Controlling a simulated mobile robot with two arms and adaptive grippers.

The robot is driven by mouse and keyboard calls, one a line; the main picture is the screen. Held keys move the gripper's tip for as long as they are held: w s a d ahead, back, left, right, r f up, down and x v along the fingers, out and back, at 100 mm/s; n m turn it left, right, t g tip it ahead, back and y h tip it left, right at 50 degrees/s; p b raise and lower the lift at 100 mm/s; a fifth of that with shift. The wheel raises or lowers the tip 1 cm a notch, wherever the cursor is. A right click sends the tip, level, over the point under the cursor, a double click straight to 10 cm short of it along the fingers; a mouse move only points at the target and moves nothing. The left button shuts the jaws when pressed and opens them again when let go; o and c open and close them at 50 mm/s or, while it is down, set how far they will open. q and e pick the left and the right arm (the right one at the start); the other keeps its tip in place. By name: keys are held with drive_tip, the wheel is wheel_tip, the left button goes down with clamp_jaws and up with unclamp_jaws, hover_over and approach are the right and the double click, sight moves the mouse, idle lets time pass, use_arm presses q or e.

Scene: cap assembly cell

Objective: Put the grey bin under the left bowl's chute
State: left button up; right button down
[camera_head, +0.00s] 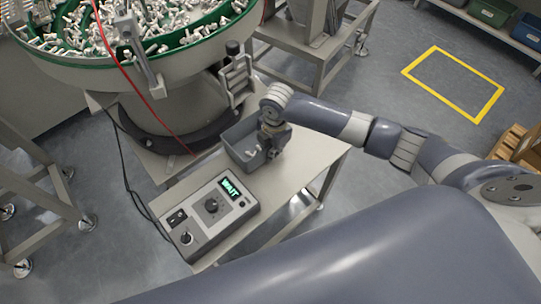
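The left bowl (205,45) is a large round feeder with a green rim, full of small white parts. Its chute (236,78) stands at the bowl's right side, above and behind the bin. My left gripper is out of view.
A control box (211,212) with knobs and a lit "WAIT" display sits in front of the bin. The bowl's dark round base (180,135) is left of the bin. A bare table strip (312,160) lies to the right. A yellow floor outline (452,83) is empty.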

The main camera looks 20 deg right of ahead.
drive_tip(key=shift+w+a, duration=0.15)
drive_tip(key=shift+a, duration=0.05)
drive_tip(key=shift+f, duration=1.75)
drive_tip(key=shift+f, duration=0.2)
drive_tip(key=c, duration=1.8)
unclamp_jaws()
drive_tip(key=shift+r, duration=0.1)
wheel_tip(320, 180, up, 12)
drive_tip(key=shift+s+d, duration=0.15)
drive_tip(key=shift+s, duration=0.25)
